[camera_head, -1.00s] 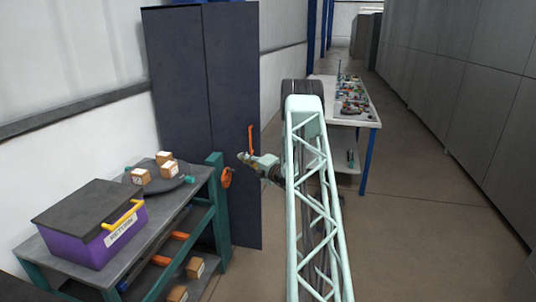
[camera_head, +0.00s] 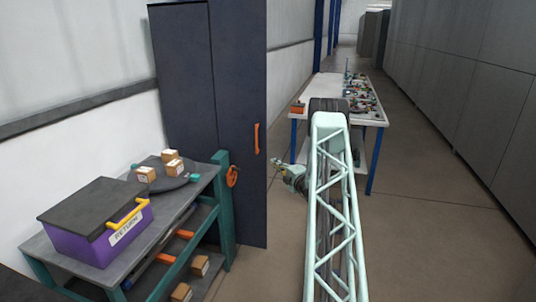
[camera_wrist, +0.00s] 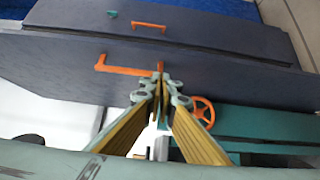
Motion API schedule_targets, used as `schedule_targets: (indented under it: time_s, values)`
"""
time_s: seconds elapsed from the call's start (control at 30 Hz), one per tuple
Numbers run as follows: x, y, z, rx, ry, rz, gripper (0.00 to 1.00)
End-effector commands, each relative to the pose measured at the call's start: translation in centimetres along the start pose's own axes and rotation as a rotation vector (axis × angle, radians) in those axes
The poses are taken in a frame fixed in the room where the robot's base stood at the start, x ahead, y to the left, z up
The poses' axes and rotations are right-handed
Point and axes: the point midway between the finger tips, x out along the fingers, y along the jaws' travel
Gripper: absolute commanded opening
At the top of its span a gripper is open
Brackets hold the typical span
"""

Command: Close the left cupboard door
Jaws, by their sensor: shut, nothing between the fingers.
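The dark cupboard (camera_head: 183,75) stands against the wall in the head view. Its right-hand panel (camera_head: 240,85) carries an upright orange handle (camera_head: 257,138). I cannot tell from the head view how far a door stands open. In the wrist view, a near dark panel (camera_wrist: 50,58) with an angled orange handle (camera_wrist: 124,70) overlaps a farther dark panel (camera_wrist: 220,35) with another orange handle (camera_wrist: 148,25). My gripper (camera_head: 275,164) is just right of the cupboard's right edge, below handle height. In the wrist view my gripper (camera_wrist: 160,78) is shut and empty, its tips by the angled handle; contact is unclear.
A workbench (camera_head: 190,215) with an orange handwheel (camera_head: 232,177), a purple box (camera_head: 100,235) and small cartons (camera_head: 172,166) stands in front of the cupboard. A white table (camera_head: 325,88) with small parts lies beyond my arm. The floor on the right is clear.

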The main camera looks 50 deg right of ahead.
Motion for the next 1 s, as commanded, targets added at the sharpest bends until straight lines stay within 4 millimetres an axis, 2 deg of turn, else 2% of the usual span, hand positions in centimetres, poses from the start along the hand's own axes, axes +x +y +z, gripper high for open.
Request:
schedule_targets:
  time_s: [0.27,0.93,1.0]
  values:
    - [1.7,-0.1,-0.1,-0.001,0.002,0.001,0.0]
    - [10.0,-0.1,-0.1,-0.001,0.001,0.0,0.0]
    - [10.4,-0.1,0.6,-0.001,0.0,0.001,0.0]
